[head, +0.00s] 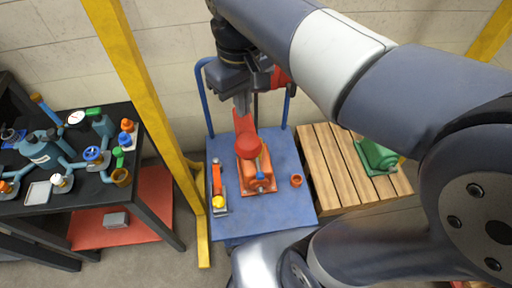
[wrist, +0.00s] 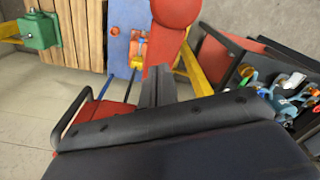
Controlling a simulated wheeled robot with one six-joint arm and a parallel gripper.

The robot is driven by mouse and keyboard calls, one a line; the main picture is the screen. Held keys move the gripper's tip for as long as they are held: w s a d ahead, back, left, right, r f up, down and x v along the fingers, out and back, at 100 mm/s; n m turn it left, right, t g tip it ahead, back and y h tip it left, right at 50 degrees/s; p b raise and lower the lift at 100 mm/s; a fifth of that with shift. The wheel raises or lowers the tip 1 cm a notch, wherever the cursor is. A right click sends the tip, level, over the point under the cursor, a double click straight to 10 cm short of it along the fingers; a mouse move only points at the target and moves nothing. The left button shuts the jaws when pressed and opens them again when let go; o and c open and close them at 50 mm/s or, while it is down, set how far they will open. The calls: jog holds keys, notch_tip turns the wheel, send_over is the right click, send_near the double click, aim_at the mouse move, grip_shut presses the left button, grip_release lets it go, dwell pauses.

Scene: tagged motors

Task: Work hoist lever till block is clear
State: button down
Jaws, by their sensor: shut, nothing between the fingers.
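A red lever-like bar (head: 242,121) with a round red knob (head: 248,148) hangs over the blue cart. In the wrist view the bar (wrist: 166,48) runs up to the knob (wrist: 176,10), close to the camera. My gripper (head: 243,107) is shut and empty; its fingertips (wrist: 158,72) overlap the bar's near end in both views. I cannot tell whether they touch. A red part (head: 281,77), perhaps the hoist body, shows partly behind my wrist. An orange motor block (head: 258,180) is below the knob, over the cart; whether it rests there is unclear.
Yellow posts (head: 143,95) stand left of the blue cart (head: 270,219). A black table (head: 150,183) with valves is at left. A green motor (head: 378,156) sits on a wooden pallet (head: 328,172) at right. An orange-yellow tool and small orange cup (head: 296,181) lie on the cart.

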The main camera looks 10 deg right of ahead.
jog(key=shift+f+b, duration=0.7)
jog(key=shift+f, duration=0.45)
jog(key=shift+s+f+b, duration=0.15)
jog(key=shift+f+b, duration=0.5)
jog(key=shift+f, duration=0.25)
jog(key=shift+s+f+b, duration=0.2)
jog(key=shift+f+b, duration=0.45)
jog(key=shift+f, duration=0.3)
jog(key=shift+s+f+b, duration=0.15)
jog(key=shift+f+b, duration=0.5)
jog(key=shift+f, duration=0.25)
